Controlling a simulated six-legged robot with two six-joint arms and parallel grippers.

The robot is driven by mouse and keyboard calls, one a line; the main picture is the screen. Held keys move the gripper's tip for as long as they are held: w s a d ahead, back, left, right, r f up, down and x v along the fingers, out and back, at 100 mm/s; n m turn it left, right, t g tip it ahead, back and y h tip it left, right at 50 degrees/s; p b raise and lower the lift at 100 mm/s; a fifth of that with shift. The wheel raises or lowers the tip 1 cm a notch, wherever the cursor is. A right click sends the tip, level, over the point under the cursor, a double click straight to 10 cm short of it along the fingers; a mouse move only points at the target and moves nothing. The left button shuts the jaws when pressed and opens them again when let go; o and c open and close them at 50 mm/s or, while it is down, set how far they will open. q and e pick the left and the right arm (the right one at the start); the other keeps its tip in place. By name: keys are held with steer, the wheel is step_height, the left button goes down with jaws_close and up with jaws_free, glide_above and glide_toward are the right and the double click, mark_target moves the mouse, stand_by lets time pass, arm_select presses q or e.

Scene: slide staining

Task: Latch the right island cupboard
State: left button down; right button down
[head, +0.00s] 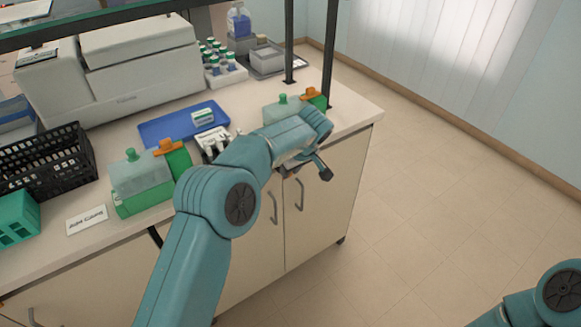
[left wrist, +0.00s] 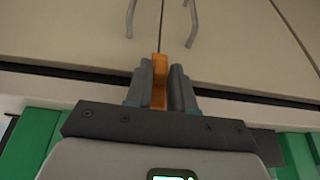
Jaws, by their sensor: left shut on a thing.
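The right island cupboard (head: 325,190) is a pair of pale doors under the counter, each with a grey bar handle; both doors look shut. In the left wrist view the doors (left wrist: 90,30) meet at a seam, with the handles on either side of it. An orange latch piece (left wrist: 160,80) stands at the top of that seam, near the dark gap under the counter. My left gripper (left wrist: 161,92) is shut on it, one finger on each side. In the head view my left forearm hides the latch and most of the gripper. My right gripper is out of view.
The counter above holds green-based staining jars (head: 140,185), a blue tray (head: 160,130), a black crate (head: 50,165) and a white machine (head: 140,60). A dark post (head: 330,50) rises near the counter's right end. The floor (head: 440,190) right of the island is clear.

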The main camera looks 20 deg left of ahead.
arm_select(q)
steer(key=c, duration=1.1)
jaws_free()
steer(key=p+v, duration=0.1)
steer(key=v, duration=1.5)
steer(key=shift+r, duration=0.2)
